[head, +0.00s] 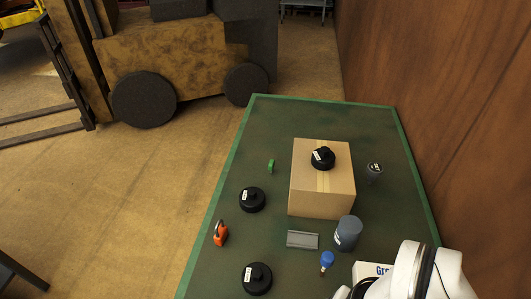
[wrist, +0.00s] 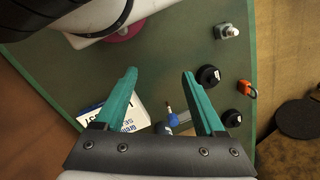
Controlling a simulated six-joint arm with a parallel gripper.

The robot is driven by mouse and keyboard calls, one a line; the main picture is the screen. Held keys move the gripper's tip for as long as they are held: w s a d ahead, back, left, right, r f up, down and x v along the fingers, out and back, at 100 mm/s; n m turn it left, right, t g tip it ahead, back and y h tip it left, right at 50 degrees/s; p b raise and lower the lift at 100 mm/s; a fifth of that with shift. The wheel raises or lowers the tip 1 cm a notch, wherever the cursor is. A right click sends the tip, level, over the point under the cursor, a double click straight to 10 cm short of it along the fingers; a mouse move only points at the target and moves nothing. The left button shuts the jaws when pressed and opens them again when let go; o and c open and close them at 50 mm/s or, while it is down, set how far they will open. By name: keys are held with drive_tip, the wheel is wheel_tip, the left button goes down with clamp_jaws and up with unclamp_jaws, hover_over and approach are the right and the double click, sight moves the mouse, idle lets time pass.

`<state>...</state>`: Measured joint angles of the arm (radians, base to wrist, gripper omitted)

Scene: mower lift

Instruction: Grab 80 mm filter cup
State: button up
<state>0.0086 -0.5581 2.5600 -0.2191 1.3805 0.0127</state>
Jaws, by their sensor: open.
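Three black round cups with white labels are in the head view: one on top of the cardboard box (head: 322,157), one at the table's left (head: 252,199), and one at the front left (head: 257,278). The labels are too small to read, so I cannot tell which is 80 mm. Two black cups show in the wrist view, an upper one (wrist: 208,75) and a lower one (wrist: 232,118), both right of my gripper (wrist: 158,76). My gripper is open, its teal fingers apart with nothing held between them, above the table.
The cardboard box (head: 308,196) stands mid-table. Around it are a grey cylinder (head: 348,233), a dark knob-like piece (head: 374,170), a grey channel piece (head: 302,240), a blue-headed item (head: 327,258), an orange item (head: 221,234) and a small green piece (head: 271,166). A wooden wall borders the right.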

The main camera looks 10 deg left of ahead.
drive_tip(key=w+a+f+n+t, duration=0.2)
drive_tip(key=w+a+f, duration=0.1)
drive_tip(key=w, duration=0.6)
drive_tip(key=n+t, duration=0.6)
drive_tip(key=t, duration=0.5)
approach(252, 193)
drive_tip(key=w, duration=0.3)
drive_tip(key=shift+w+f+y, duration=0.2)
drive_tip(key=shift+f+y, duration=0.1)
drive_tip(key=x, duration=0.6)
drive_tip(key=shift+s+a+f, duration=0.1)
drive_tip(key=shift+s+f, duration=0.15)
drive_tip(key=shift+f, duration=0.15)
clamp_jaws()
